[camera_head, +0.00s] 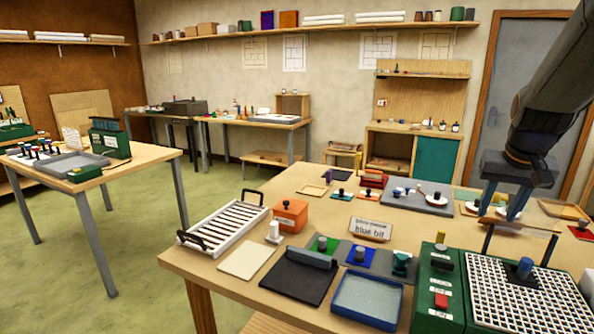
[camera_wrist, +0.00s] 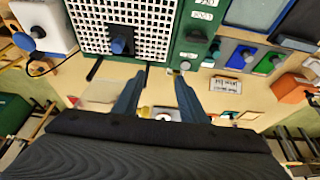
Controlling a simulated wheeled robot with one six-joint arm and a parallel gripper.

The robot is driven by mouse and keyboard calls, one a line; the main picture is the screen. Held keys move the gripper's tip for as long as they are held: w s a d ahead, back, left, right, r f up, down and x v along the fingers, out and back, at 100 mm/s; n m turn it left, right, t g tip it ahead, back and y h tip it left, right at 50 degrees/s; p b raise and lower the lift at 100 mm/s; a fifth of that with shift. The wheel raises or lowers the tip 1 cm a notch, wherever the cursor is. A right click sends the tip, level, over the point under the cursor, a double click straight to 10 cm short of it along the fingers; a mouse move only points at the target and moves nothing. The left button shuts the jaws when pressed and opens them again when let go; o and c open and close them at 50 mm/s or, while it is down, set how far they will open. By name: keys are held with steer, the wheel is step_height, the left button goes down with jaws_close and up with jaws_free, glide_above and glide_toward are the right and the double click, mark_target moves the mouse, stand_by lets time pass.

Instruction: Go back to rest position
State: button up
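My gripper (camera_head: 500,212) hangs at the right of the head view, above the big work table (camera_head: 225,272). Its two blue fingers point down and stand apart with nothing seen between them. In the wrist view my gripper (camera_wrist: 157,82) also shows open, with bare tabletop between the fingers. The green machine with a white grid top (camera_head: 492,290) is in front of it, and its grid also shows in the wrist view (camera_wrist: 95,22). A blue knob (camera_head: 524,267) stands on the grid.
A white slatted rack (camera_head: 222,226), an orange box (camera_head: 291,215), a blue tray (camera_head: 367,299) and a sign reading "blue bit" (camera_head: 370,229) stand on the table. A grey mat (camera_head: 408,199) with knobbed pieces lies behind. Green floor (camera_head: 130,215) is open at the left.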

steer(key=s+a+f+n+y, duration=0.15)
steer(key=s+a+f, duration=0.3)
steer(key=a, duration=0.45)
steer(key=s+a+f+n+g, duration=0.15)
steer(key=s+a+f, duration=0.3)
steer(key=a, duration=0.45)
steer(key=s+a+f+n+y, duration=0.1)
steer(key=s+a+f+n, duration=0.1)
steer(key=s+a+f, duration=0.35)
step_height(320, 180, down, 11)
steer(key=w+a+g+b, duration=0.1)
steer(key=a+b, duration=0.1)
steer(key=b, duration=0.8)
steer(key=shift+a+f, duration=0.15)
steer(key=shift+a, duration=0.15)
steer(key=shift+w+g+h, duration=0.1)
steer(key=shift+g+h, duration=0.15)
